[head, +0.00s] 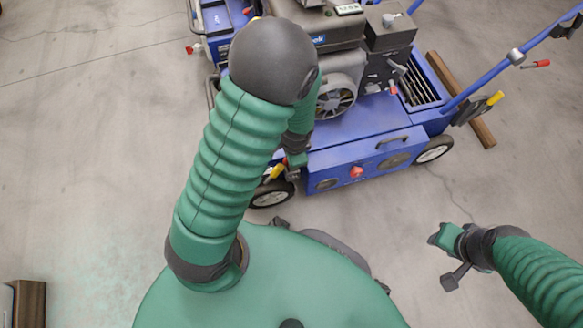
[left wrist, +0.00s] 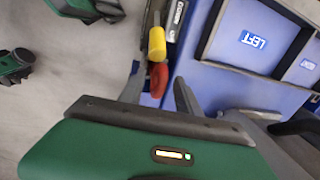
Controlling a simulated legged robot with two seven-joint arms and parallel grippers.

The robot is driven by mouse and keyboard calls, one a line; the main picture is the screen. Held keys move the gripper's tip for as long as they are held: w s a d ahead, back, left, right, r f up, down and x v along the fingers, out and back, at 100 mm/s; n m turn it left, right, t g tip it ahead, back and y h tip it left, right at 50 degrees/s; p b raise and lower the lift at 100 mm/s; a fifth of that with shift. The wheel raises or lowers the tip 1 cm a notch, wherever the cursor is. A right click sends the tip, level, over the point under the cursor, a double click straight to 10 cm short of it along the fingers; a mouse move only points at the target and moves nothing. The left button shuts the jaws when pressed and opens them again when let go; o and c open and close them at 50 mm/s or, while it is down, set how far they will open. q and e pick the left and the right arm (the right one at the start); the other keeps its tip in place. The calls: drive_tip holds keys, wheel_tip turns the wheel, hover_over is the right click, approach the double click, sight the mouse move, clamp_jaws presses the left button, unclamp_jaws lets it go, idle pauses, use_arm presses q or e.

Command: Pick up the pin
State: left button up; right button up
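No part is plainly marked as the pin. In the left wrist view a red piece (left wrist: 158,78) with a yellow cylinder (left wrist: 157,43) just beyond it stands at the blue machine's edge; I cannot tell which belongs to the pin. My left gripper (left wrist: 157,80) is open, with its two grey fingers either side of the red piece; contact is unclear. In the head view my left arm hides most of this spot, and the yellow cylinder (head: 278,171) shows beside a wheel. My right gripper (head: 446,258) is over bare floor at the right, far from it.
A blue aerator (head: 345,170) with an engine, wheels and a handle bar stands ahead. Another blue machine (head: 215,18) is behind it at the left. A wooden beam (head: 482,132) lies at its right. A brown box (head: 30,300) is at the lower left.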

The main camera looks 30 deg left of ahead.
use_arm(q)
clamp_jaws()
drive_tip(key=shift+r, duration=0.1)
idle(0.5)
